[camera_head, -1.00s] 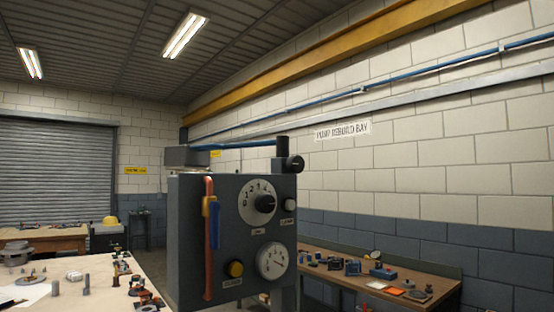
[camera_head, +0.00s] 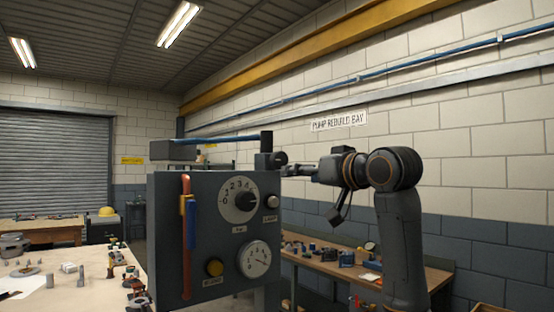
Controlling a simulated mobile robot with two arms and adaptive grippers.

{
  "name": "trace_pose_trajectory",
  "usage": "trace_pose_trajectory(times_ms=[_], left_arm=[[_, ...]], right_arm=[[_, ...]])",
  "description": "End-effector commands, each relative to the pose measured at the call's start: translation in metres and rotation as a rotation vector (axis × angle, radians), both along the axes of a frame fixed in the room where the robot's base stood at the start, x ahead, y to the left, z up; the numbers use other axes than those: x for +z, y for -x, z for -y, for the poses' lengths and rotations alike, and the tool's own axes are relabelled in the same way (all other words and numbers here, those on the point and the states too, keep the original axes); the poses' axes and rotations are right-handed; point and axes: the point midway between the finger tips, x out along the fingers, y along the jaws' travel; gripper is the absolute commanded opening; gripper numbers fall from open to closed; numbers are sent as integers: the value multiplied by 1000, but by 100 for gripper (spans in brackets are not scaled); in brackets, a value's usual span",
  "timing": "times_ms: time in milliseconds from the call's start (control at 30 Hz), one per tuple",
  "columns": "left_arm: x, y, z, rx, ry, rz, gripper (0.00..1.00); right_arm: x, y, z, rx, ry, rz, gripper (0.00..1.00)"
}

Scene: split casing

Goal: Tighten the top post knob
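A dark post (camera_head: 266,142) stands up behind the top right corner of a grey control box (camera_head: 165,240). A small round black knob (camera_head: 280,158) sits on the right side of the block on this post. My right arm comes in from the right, and my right gripper (camera_head: 290,170) points left at the post, its tips just below and beside the knob. Contact cannot be made out, and the fingers are too small and edge-on to tell their opening. My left gripper is not in view.
A blue bar (camera_head: 215,138) runs left from the post. A wooden bench (camera_head: 437,277) with small parts stands behind my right arm.

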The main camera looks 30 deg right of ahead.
Motion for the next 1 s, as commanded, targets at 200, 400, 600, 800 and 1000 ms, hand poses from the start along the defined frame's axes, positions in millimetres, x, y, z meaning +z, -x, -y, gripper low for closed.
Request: trace_pose_trajectory(times_ms=[200,400,600,800,1000], left_arm=[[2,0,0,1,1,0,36],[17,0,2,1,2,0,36],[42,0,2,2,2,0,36],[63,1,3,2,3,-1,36],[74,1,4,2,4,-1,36]], right_arm=[[38,23,10,3,-25,56,67],[40,-1,10,4,-27,53,67],[43,-44,10,4,-27,53,67],[41,-84,10,4,-27,53,67],[40,-106,11,2,-26,57,67]])
